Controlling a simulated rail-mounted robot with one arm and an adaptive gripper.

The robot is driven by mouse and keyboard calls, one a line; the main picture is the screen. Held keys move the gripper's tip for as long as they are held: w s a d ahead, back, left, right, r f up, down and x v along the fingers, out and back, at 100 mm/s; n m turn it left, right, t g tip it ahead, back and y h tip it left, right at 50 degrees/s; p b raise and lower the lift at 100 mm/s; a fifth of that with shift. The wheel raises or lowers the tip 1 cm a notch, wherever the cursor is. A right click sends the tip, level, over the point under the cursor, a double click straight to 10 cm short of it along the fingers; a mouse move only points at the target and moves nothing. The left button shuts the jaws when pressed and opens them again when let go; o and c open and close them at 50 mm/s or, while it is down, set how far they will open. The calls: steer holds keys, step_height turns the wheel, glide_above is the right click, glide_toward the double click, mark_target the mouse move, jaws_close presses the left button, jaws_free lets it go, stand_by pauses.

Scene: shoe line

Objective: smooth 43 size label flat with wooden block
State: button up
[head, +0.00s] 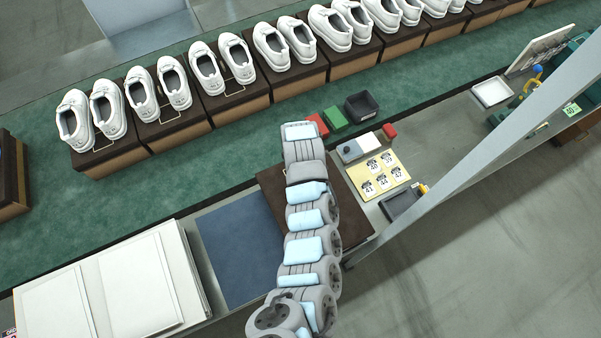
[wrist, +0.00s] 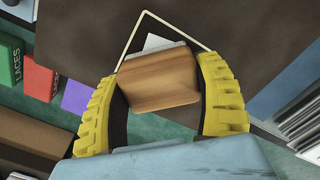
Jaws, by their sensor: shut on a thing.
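In the wrist view my gripper (wrist: 160,95) has its yellow fingers closed on the two sides of the wooden block (wrist: 160,78). A white patch (wrist: 158,42), likely the size label, shows just past the block's far edge on a dark brown surface (wrist: 100,35). A thin pale outline runs around it. The block hides part of the patch and no number is readable. Whether the block touches it, I cannot tell. In the head view my arm covers part of the brown box (head: 348,215) and hides the gripper and block. A yellow label sheet (head: 365,173) lies to its right.
Red (head: 318,124) and green (head: 334,117) boxes and a dark tray (head: 361,105) stand behind the label sheet. A blue mat (head: 240,248) and white panels (head: 110,290) lie to the left. White shoes on brown boxes line the green belt (head: 240,135).

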steer(key=shift+r+p, duration=1.2)
steer(key=shift+r, duration=1.8)
steer(key=shift+r+p, duration=0.55)
steer(key=shift+r, duration=1)
